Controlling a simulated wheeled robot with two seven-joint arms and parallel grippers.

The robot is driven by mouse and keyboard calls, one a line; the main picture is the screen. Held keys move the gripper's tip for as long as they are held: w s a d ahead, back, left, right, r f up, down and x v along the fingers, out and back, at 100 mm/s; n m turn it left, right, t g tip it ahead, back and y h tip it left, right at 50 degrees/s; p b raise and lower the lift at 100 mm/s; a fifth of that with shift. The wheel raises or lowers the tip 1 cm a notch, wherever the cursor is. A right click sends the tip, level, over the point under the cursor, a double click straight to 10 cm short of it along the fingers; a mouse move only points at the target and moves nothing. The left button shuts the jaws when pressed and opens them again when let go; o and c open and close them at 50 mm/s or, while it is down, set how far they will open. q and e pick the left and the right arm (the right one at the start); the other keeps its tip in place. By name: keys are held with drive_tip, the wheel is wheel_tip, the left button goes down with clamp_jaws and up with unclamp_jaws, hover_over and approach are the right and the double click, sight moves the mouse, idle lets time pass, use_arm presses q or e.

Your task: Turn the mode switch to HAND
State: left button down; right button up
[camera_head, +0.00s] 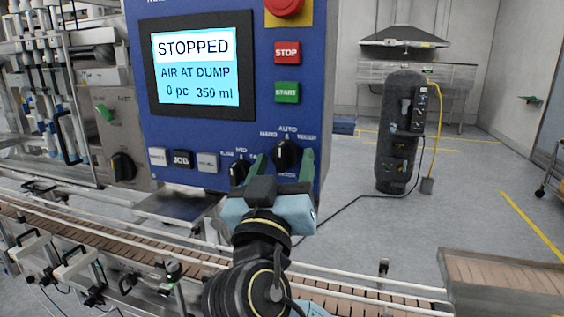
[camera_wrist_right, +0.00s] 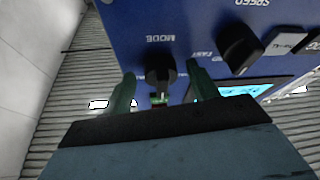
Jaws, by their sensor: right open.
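The mode switch (camera_head: 287,154) is a black knob low on the blue control panel (camera_head: 215,120), with HAND at its left, AUTO above it and another label at its right. Its pointer looks roughly upright, but I cannot read its exact setting. My right gripper (camera_head: 282,166) is in front of the panel with its green fingers apart, one on each side of the knob. In the right wrist view the knob (camera_wrist_right: 160,72) sits between the open fingertips (camera_wrist_right: 163,82), with gaps visible on both sides. Contact is not visible. My left gripper is out of view.
A black speed knob (camera_head: 238,172) is close to the left finger. A row of buttons including JOG (camera_head: 182,159) lies further left. Above are the screen (camera_head: 197,68) reading STOPPED, the START (camera_head: 287,92) and STOP (camera_head: 287,52) buttons. A conveyor (camera_head: 130,258) runs below.

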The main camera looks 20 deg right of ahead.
drive_tip(key=c, duration=1)
drive_tip(key=shift+n, duration=0.3)
drive_tip(key=n+y+p, duration=0.1)
drive_tip(key=n+p, duration=0.1)
drive_tip(key=n, duration=0.1)
drive_tip(key=shift+d+r+y, duration=0.15)
drive_tip(key=shift+y, duration=0.25)
drive_tip(key=n+y+p, duration=0.1)
drive_tip(key=n+p, duration=0.1)
drive_tip(key=n+y+p, duration=0.1)
drive_tip(key=n+p, duration=0.1)
drive_tip(key=n+y+p, duration=0.1)
drive_tip(key=n+p, duration=0.2)
drive_tip(key=shift+s+d+r, duration=0.15)
drive_tip(key=shift+r, duration=0.1)
drive_tip(key=shift+f+n+y+p, duration=0.1)
drive_tip(key=shift+n+y+p, duration=0.3)
drive_tip(key=shift+n+p, duration=0.45)
